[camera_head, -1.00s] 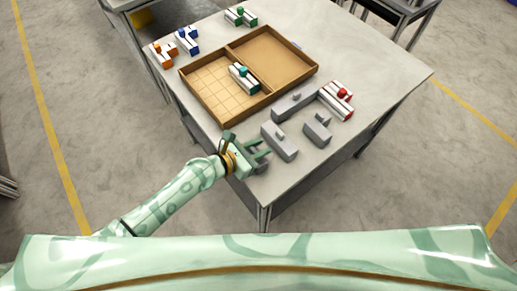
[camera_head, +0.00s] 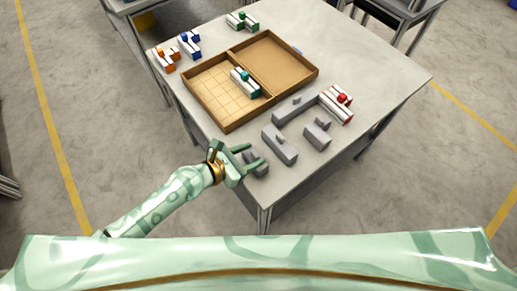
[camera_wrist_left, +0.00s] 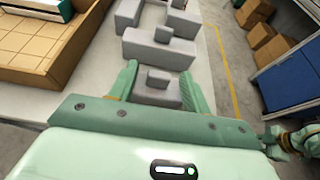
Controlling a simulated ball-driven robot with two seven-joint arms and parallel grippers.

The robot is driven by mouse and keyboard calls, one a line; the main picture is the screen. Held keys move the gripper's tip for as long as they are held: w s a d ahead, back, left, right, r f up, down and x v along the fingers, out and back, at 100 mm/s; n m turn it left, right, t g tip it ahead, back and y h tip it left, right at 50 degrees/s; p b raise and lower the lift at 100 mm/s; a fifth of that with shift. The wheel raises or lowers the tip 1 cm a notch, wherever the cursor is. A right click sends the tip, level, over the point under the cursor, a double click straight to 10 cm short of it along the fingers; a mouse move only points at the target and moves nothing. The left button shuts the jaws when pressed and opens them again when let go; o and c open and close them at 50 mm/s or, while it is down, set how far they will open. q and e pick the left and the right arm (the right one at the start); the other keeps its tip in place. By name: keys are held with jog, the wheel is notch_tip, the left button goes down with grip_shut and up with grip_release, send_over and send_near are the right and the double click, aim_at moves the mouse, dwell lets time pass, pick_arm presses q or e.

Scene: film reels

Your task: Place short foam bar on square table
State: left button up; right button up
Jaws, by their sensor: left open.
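The square table (camera_head: 375,75) is grey and carries several grey foam bars with small knobs. A small grey foam bar (camera_head: 257,168) lies near the table's front corner, partly hidden by my left gripper (camera_head: 253,156). In the left wrist view this foam bar (camera_wrist_left: 158,91) lies between the open fingers of my left gripper (camera_wrist_left: 160,80), without clear contact. Another small bar (camera_head: 317,133), a medium bar (camera_head: 280,146) and a long bar (camera_head: 297,107) lie to the right. Part of my right gripper (camera_wrist_left: 274,142) shows at the left wrist view's edge; its fingers are unclear.
A brown two-part tray (camera_head: 225,128) holds a white and teal piece (camera_head: 245,83). Orange (camera_head: 163,60), blue (camera_head: 189,44), green (camera_head: 242,21) and red (camera_head: 338,103) pieces lie around it. The table's right side is clear.

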pick_arm(q)
jog(key=v, duration=0.8)
jog(key=s+a+f+m+g+y, duration=0.1)
jog(key=s+a+f+m+y, duration=0.2)
jog(key=a+f+m, duration=0.35)
jog(key=s+a+f+m+y, duration=0.2)
jog(key=s+a+f+m, duration=0.1)
jog(key=f, duration=0.6)
jog(key=s+a+f+m+g+y, duration=0.1)
jog(key=s+a+f+m+y, duration=0.3)
jog(key=f, duration=0.3)
jog(key=s+a+f+m+g, duration=0.1)
jog(key=s+f+m, duration=0.2)
jog(key=s+m, duration=0.2)
jog(key=s+a+f+m+g+y, duration=0.1)
jog(key=s+m, duration=0.4)
jog(key=s, duration=0.5)
jog(key=s+a+f+m+g, duration=0.2)
jog(key=s+f+m, duration=0.3)
jog(key=s, duration=0.3)
jog(key=shift+s+f+g+y+p, duration=0.15)
jog(key=shift+f+g+y+p, duration=0.2)
jog(key=shift+g+y+p, duration=0.1)
jog(key=shift+m, duration=0.25)
